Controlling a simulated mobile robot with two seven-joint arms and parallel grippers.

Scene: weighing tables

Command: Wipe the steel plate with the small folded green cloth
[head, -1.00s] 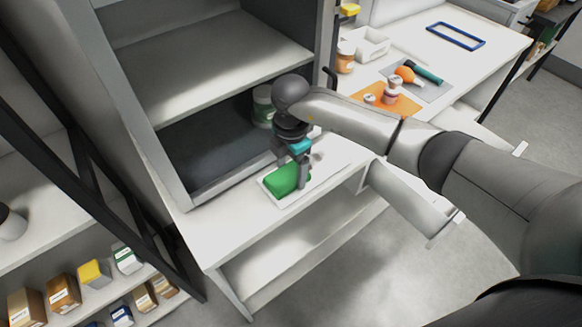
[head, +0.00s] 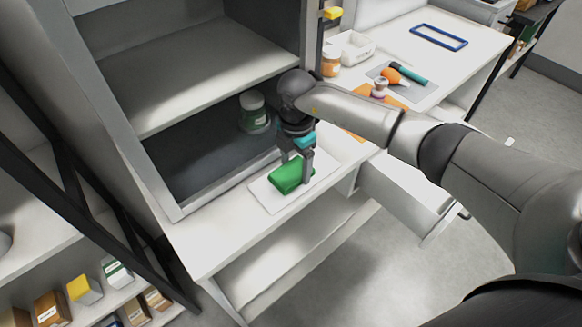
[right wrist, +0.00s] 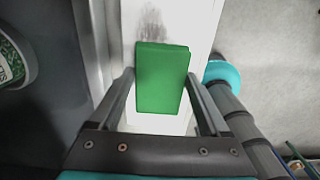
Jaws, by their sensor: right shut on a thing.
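The small folded green cloth (head: 290,176) is between the fingers of my right gripper (head: 297,172), which is shut on it. The cloth is on or just above the pale steel plate (head: 267,197), which lies on the white table top in front of the cabinet. In the right wrist view the cloth (right wrist: 162,78) sits between both fingers (right wrist: 161,92). A dark smudge (right wrist: 150,25) shows on the plate (right wrist: 192,22) just beyond the cloth. Whether the cloth touches the plate cannot be told. My left gripper is out of view.
A grey open cabinet (head: 190,85) rises behind the plate, with a green-labelled jar (head: 254,112) inside. A white bin (head: 352,46), an orange-labelled jar (head: 331,62) and a blue frame (head: 438,37) are on the table at the back right. An open drawer (head: 405,195) juts out at the right.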

